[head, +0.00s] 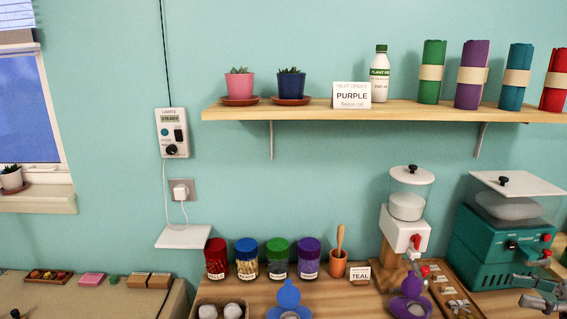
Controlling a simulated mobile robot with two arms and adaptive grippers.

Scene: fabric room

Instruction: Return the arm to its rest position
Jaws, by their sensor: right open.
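My right gripper (524,291) shows at the lower right edge of the head view. It is open, its fingers point left, and nothing shows between them. It appears in front of the lower part of the teal machine (502,245), over the wooden counter (345,300). I cannot tell whether it touches anything. The rest of the right arm is mostly cut off by the picture's edge. My left gripper does not show.
Jars (279,258), a pestle in a cup (338,262), a white dispenser (405,228) and a purple item (409,302) stand on the counter. A shelf (330,112) holds plants, a bottle and fabric rolls.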

